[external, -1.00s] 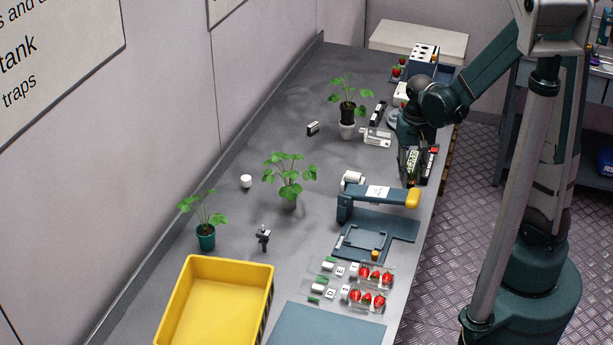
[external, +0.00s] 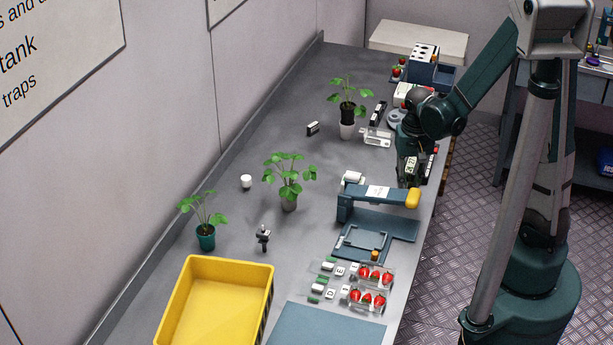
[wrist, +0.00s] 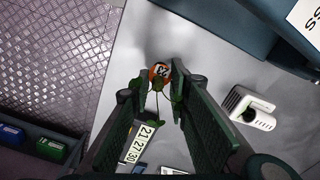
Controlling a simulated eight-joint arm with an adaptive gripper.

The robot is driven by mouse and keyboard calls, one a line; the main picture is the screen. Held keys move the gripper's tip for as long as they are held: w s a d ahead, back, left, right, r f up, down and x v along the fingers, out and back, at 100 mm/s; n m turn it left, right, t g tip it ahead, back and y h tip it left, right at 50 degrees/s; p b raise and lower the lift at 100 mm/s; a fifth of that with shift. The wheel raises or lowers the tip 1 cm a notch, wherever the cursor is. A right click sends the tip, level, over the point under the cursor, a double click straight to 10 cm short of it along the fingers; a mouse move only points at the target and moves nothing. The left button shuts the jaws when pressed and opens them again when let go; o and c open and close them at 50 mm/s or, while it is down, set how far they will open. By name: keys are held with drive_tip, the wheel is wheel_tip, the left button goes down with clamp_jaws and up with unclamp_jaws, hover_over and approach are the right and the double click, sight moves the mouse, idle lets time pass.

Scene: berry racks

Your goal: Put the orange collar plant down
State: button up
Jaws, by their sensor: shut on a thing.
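In the external view, my gripper (external: 408,170) is over the bench's right edge, by the dark display units, and the plant is too small or hidden to make out.
Potted plants (external: 289,200) and a yellow tray (external: 262,275) are further left.

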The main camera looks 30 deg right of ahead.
drive_tip(key=shift+f, duration=0.6)
drive_tip(key=shift+f, duration=0.15)
drive_tip(key=o, duration=0.8)
drive_tip(key=shift+r, duration=0.25)
drive_tip(key=shift+r+p, duration=0.75)
drive_tip(key=shift+r, duration=5.15)
drive_tip(key=shift+r, duration=0.15)
